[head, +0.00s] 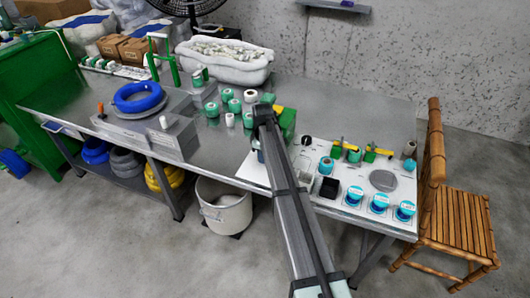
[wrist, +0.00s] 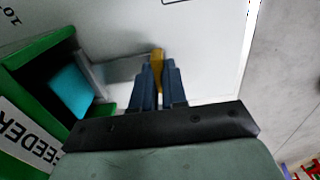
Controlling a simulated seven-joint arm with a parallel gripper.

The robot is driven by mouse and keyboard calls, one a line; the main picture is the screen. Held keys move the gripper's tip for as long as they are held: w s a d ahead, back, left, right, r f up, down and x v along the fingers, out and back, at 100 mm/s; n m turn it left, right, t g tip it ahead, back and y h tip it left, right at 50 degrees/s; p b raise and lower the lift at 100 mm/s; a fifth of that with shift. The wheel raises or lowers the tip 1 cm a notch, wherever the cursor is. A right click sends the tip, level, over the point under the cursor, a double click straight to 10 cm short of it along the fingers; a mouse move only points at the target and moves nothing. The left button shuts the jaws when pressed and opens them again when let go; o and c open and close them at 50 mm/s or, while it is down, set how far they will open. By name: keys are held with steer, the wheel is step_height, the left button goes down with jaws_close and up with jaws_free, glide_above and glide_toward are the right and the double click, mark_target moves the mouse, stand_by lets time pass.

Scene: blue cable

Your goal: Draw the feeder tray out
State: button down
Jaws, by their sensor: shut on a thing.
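The green feeder housing (wrist: 35,62), with "FEEDER" lettering on its side, is at the left of the wrist view. In the head view the green housing (head: 287,120) is partly behind my arm. A teal block (wrist: 72,84) lies inside its open end. A grey metal tray (wrist: 118,68) shows between the housing and my fingers; its full extent is hidden. My gripper (wrist: 156,72) has its two dark blue fingers shut on a yellow handle (wrist: 157,54). In the head view my arm hides the fingertips.
A white board (head: 345,195) carries teal spools, a black bin (head: 329,187) and green-and-yellow fixtures to the right of my arm. Several green and white spools (head: 228,95) stand left of the housing. A blue cable coil (head: 139,97) lies farther left. The bench's back right (head: 380,112) is clear.

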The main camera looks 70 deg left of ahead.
steer(key=s+d, duration=0.7)
steer(key=shift+s+d, duration=0.2)
steer(key=shift+d, duration=0.05)
steer(key=shift+a, duration=0.1)
steer(key=c, duration=1.2)
jaws_free()
steer(key=shift+o, duration=0.2)
step_height(320, 180, up, 14)
steer(key=shift+f, duration=0.1)
